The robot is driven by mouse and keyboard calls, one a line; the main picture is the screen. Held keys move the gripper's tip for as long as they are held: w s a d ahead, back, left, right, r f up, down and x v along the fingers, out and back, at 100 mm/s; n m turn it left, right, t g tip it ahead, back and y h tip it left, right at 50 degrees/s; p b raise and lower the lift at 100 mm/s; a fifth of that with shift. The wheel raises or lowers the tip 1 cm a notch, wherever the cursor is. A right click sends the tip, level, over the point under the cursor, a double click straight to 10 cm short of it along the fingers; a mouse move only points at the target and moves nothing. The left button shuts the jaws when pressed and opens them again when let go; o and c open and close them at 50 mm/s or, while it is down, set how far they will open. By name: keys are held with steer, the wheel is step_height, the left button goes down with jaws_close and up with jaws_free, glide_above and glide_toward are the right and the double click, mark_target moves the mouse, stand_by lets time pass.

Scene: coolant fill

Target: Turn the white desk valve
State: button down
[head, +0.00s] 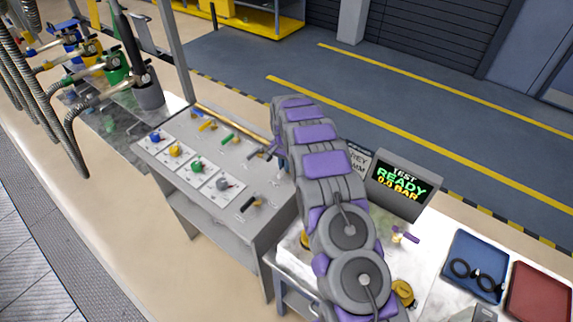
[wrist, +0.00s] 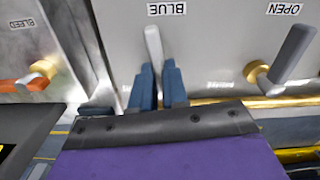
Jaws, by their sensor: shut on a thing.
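In the wrist view, the white valve lever (wrist: 153,42) stands out between the two blue-grey fingers of my gripper (wrist: 159,72). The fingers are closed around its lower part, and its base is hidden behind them. An upside-down label reading BLUE is on the metal panel (wrist: 222,50) by the lever's far end. In the head view, my purple and grey arm reaches over the right end of the grey desk (head: 170,184) and hides my gripper and the white lever.
A grey lever (wrist: 293,53) on a brass fitting is to the right, under an OPEN label. An orange-handled BLEED valve (wrist: 38,77) is to the left. Several coloured valves line the desk. A screen (head: 401,186) reads READY, 0.0 BAR. Blue (head: 474,251) and red (head: 539,286) trays lie right.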

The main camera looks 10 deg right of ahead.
steer(key=shift+a+f+m, duration=0.1)
steer(key=shift+a+m, duration=0.2)
steer(key=shift+m, duration=0.5)
steer(key=c, duration=1.1)
jaws_free()
steer(key=shift+a, duration=0.15)
steer(key=shift+c, duration=0.2)
steer(key=shift+w+r, duration=0.1)
steer(key=shift+r, duration=0.3)
step_height(320, 180, up, 17)
steer(key=shift+f+p, duration=0.2)
steer(key=shift+p, duration=0.15)
steer(key=shift+f, duration=0.1)
